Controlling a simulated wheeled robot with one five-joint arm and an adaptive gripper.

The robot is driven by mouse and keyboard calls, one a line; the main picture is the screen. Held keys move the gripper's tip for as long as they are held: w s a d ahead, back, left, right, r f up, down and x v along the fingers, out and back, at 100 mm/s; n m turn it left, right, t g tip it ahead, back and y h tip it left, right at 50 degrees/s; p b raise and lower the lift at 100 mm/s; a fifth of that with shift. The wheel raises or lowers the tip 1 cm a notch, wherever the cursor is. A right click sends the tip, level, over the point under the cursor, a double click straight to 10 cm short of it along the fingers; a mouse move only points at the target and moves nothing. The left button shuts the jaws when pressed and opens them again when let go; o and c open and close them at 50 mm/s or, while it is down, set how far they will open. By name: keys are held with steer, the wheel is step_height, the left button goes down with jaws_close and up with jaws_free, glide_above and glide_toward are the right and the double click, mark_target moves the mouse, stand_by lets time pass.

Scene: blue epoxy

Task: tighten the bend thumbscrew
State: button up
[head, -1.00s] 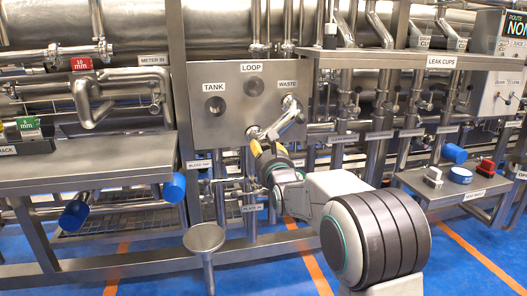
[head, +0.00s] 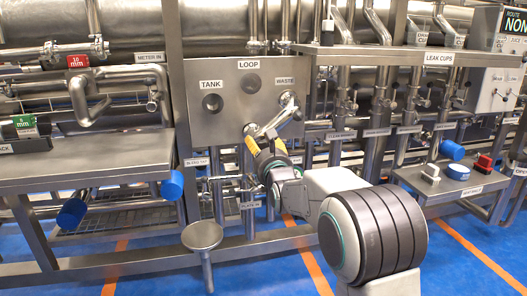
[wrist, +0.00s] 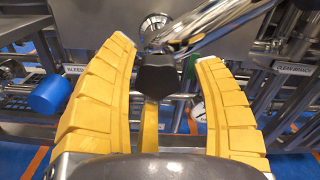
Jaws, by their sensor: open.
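The metal bend (head: 272,122) is a shiny pipe on the grey port panel, running from a lower port up to the port under the WASTE label. A dark knob (wrist: 157,76), which looks like the bend thumbscrew, shows in the wrist view just below the bend (wrist: 205,25). My gripper (head: 265,143) is just below the bend in the head view. Its yellow fingers (wrist: 165,52) are open in the wrist view, one on each side of the knob, with gaps visible on both sides. The knob is hidden by the gripper or too small to tell in the head view.
The panel (head: 225,125) has open TANK and LOOP ports left of the bend. Pipes and valves crowd below and to the right. A steel bench (head: 80,165) with blue-ended rollers stands left, and a round steel post (head: 202,236) stands in front on the blue floor.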

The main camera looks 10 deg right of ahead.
steer(key=s, duration=1.2)
steer(key=shift+r, duration=0.1)
